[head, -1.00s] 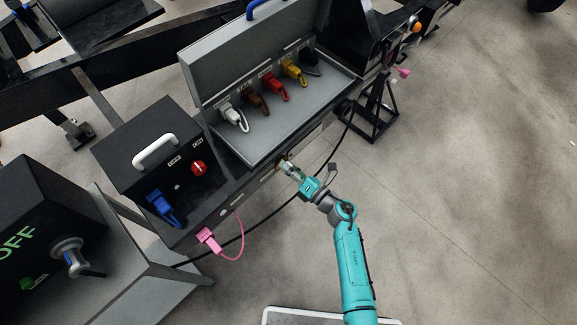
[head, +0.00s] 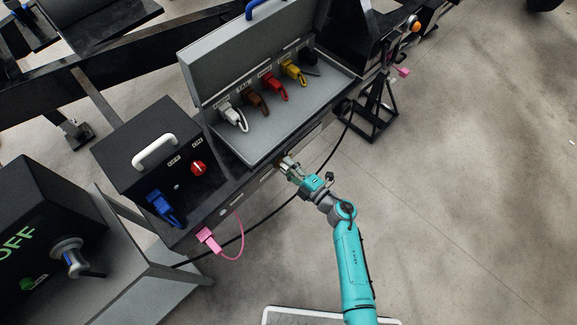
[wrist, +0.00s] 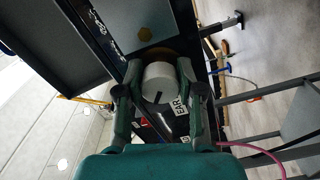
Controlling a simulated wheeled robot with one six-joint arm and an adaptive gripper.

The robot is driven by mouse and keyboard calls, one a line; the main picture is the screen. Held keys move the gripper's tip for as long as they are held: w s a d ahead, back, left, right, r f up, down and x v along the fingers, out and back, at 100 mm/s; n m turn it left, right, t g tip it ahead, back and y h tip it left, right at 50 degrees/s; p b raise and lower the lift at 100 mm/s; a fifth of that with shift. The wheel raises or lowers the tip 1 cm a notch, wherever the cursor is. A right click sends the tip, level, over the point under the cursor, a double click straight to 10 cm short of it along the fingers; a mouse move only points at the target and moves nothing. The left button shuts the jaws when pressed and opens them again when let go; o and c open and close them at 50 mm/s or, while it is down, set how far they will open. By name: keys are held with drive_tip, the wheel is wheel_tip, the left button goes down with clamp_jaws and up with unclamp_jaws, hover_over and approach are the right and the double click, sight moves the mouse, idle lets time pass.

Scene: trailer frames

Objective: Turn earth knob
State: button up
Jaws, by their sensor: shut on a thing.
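The earth knob (wrist: 159,84) is a round white knob with a dark mark on its face, in the middle of the wrist view. A partly hidden label reading "EAR" (wrist: 181,106) is beside it. My gripper (wrist: 160,78) has one finger on each side of the knob and is shut on it. In the head view my gripper (head: 285,164) is at the front face of the dark panel, below the open grey box. The knob itself is largely hidden by the gripper there.
The open grey box (head: 250,150) holds white, brown, red and yellow connectors. A black box with a red knob (head: 199,168) and blue handle (head: 163,208) stands left. A pink plug (head: 209,239) hangs below. A black cable runs behind my arm. Floor to the right is clear.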

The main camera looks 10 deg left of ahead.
drive_tip(key=m, duration=0.5)
drive_tip(key=shift+f+m, duration=0.1)
drive_tip(key=shift+m, duration=0.2)
drive_tip(key=m, duration=0.4)
drive_tip(key=shift+s+f+m, duration=0.1)
drive_tip(key=shift+m, duration=0.2)
drive_tip(key=o, duration=1.2)
drive_tip(key=shift+a, duration=0.1)
drive_tip(key=shift+c, duration=0.2)
drive_tip(key=v, duration=1.2)
